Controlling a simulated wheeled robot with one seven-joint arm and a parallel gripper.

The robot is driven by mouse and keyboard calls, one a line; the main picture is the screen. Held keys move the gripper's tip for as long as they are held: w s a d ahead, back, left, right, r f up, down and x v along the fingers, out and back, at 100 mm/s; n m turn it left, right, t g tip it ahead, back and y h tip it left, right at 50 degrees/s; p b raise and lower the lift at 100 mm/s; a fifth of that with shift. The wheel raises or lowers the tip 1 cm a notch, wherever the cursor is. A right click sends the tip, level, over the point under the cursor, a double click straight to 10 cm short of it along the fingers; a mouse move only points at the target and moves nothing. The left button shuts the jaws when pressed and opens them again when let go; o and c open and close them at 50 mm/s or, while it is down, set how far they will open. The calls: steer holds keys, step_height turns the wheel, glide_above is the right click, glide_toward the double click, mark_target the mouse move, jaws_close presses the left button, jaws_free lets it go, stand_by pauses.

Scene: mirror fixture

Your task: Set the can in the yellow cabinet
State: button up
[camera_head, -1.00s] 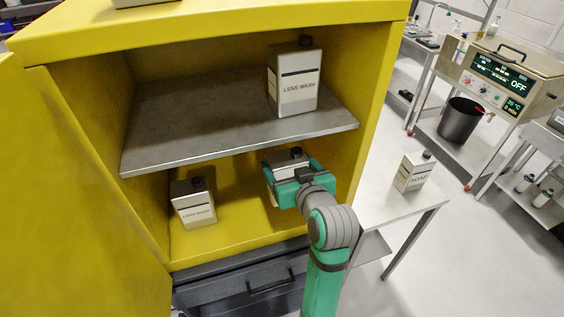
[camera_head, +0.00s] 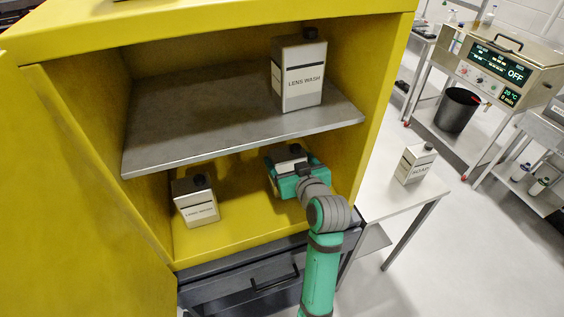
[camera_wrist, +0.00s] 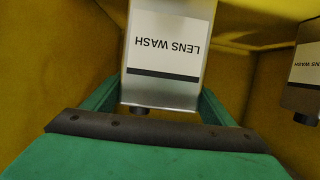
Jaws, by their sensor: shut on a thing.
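The open yellow cabinet (camera_head: 232,216) has a grey middle shelf (camera_head: 190,112) and a lower compartment. My gripper (camera_head: 291,170) is inside the lower compartment at the right, shut on a metal can (camera_head: 286,152) with a dark cap. In the wrist view, this held can (camera_wrist: 165,50) shows a white LENS WASH label, upside down in the picture, between the green fingers (camera_wrist: 158,105). Whether its base touches the cabinet floor is hidden by my gripper.
Another LENS WASH can (camera_head: 195,201) stands at the lower left and one (camera_head: 299,72) stands on the shelf. A can (camera_head: 415,163) stands on a white side table (camera_head: 385,196). The cabinet door (camera_head: 60,200) is open at left. Floor space lies between the held and lower-left cans.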

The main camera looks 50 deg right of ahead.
steer(key=shift+w+f, duration=0.3)
steer(key=shift+f, duration=0.25)
steer(key=shift+w+a+f, duration=0.1)
steer(key=shift+w+a, duration=0.25)
steer(key=shift+w, duration=0.2)
steer(key=o, duration=1.8)
steer(key=shift+a+f, duration=0.1)
steer(key=shift+c, duration=0.2)
steer(key=shift+s+d, duration=0.35)
steer(key=shift+s, duration=0.05)
steer(key=shift+w+a, duration=0.1)
steer(key=shift+r, duration=0.2)
steer(key=v, duration=1.1)
steer(key=shift+s+a, duration=0.2)
steer(key=shift+s, duration=0.15)
